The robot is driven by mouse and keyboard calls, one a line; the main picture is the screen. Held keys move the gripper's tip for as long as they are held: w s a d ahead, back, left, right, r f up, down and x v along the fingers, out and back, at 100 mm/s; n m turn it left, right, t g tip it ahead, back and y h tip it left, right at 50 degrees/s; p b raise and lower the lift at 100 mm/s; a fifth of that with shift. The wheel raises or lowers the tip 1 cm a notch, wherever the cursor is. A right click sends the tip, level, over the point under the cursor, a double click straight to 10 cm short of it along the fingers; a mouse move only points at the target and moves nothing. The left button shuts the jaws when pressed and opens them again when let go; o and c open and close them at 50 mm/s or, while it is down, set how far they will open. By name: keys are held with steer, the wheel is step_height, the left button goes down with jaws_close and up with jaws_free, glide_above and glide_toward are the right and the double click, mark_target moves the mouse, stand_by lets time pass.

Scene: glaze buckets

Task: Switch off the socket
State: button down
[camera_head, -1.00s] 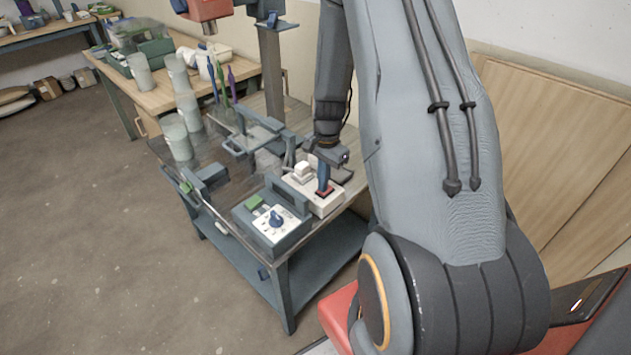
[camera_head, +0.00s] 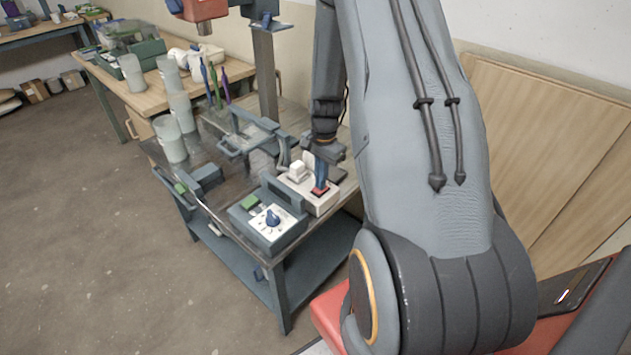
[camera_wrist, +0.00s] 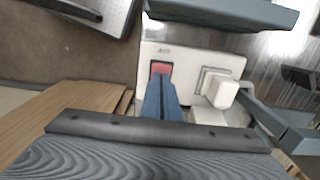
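The socket (camera_head: 324,203) is a white box on the near right part of the metal-topped bench. It carries a red rocker switch (camera_wrist: 160,68) and a white plug (camera_wrist: 222,92), which sits in it. My gripper (camera_wrist: 162,88) points down over the socket with its blue fingers together. The fingertips are right at the red switch and hide part of it in the wrist view. I cannot tell whether they press on it. In the head view the blue fingers (camera_head: 320,175) reach down to the switch, beside the plug. Nothing shows between the fingers.
A grey control box with a blue knob (camera_head: 272,218) stands left of the socket. Translucent cups (camera_head: 170,138) and a drill stand column (camera_head: 265,75) are farther back on the bench. A wooden table (camera_head: 150,95) stands behind. Open floor lies to the left.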

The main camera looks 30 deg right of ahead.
steer(key=shift+d+f, duration=0.15)
steer(key=shift+d, duration=0.35)
steer(key=shift+r+p, duration=0.35)
steer(key=shift+p, duration=0.15)
steer(key=r+p, duration=0.1)
steer(key=r, duration=0.1)
steer(key=r+p, duration=0.1)
steer(key=r, duration=0.1)
steer(key=shift+a+r+p, duration=0.1)
steer(key=shift+a+p, duration=0.25)
steer(key=shift+a, duration=0.05)
step_height(320, 180, up, 9)
steer(key=b, duration=0.3)
steer(key=shift+d+r, duration=0.2)
steer(key=shift+w+f+b, duration=0.1)
steer(key=shift+w+b, duration=0.1)
steer(key=shift+b, duration=0.5)
